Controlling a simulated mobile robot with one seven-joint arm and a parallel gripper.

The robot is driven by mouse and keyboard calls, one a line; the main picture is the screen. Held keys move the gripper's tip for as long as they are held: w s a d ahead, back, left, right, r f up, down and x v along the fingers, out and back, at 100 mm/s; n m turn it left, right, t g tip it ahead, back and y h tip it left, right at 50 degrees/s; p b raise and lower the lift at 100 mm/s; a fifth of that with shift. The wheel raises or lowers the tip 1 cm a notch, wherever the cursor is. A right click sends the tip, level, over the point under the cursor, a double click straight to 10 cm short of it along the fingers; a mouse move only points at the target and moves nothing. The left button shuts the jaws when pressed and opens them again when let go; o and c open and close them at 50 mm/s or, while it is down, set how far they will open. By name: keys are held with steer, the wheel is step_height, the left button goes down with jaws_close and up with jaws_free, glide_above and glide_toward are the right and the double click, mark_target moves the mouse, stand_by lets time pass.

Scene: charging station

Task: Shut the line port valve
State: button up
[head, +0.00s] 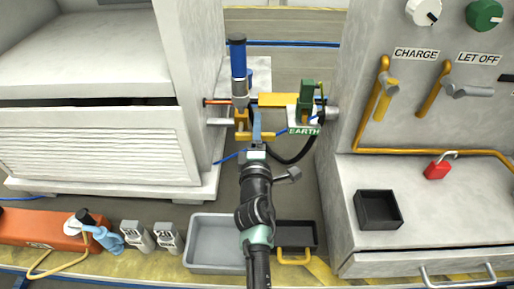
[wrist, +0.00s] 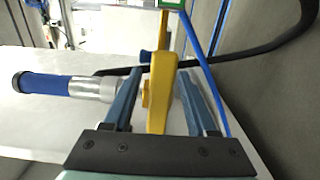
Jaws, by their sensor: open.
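No label reading line port is legible. A yellow lever-like part (wrist: 160,95) stands between the two blue fingers of my gripper (wrist: 160,76) in the wrist view. The fingers are apart on either side of it, with a gap visible to the right finger; contact on the left is unclear. A blue and silver cylinder (wrist: 70,86) lies beside it, and also stands upright in the head view (head: 238,68). In the head view my gripper (head: 257,128) is just below this fitting, beside a yellow part (head: 242,124), and hides some of it.
A green clamp (head: 306,98) marked EARTH is close on the right, with a black cable (head: 300,152) below. The right cabinet has yellow CHARGE (head: 382,90) and LET OFF (head: 432,92) levers. A grey tray (head: 212,240) and black bin (head: 297,234) are below.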

steer(key=s+p, duration=0.4)
steer(key=s, duration=0.8)
steer(key=d+r+m+t+h, duration=0.1)
steer(key=d+r+m+t, duration=0.35)
steer(key=r, duration=1.35)
steer(key=a+r+m+t+h, duration=0.15)
steer(key=r+m, duration=0.65)
steer(key=r, duration=0.9)
steer(key=s+a+r+m+t+y, duration=0.1)
steer(key=s+r+m+t, duration=0.15)
steer(key=s+r, duration=0.6)
steer(key=s+a+r+m+t+y, duration=0.1)
steer(key=s+r+m+y, duration=0.15)
steer(key=s+r, duration=0.65)
steer(key=w+r+p, duration=0.2)
steer(key=r+p, duration=0.9)
steer(key=r, duration=0.1)
steer(key=w+r+h+p, duration=0.1)
steer(key=w+r+p, duration=0.1)
steer(key=r+p, duration=1)
steer(key=shift+r+m, duration=0.35)
steer(key=shift+r, duration=0.05)
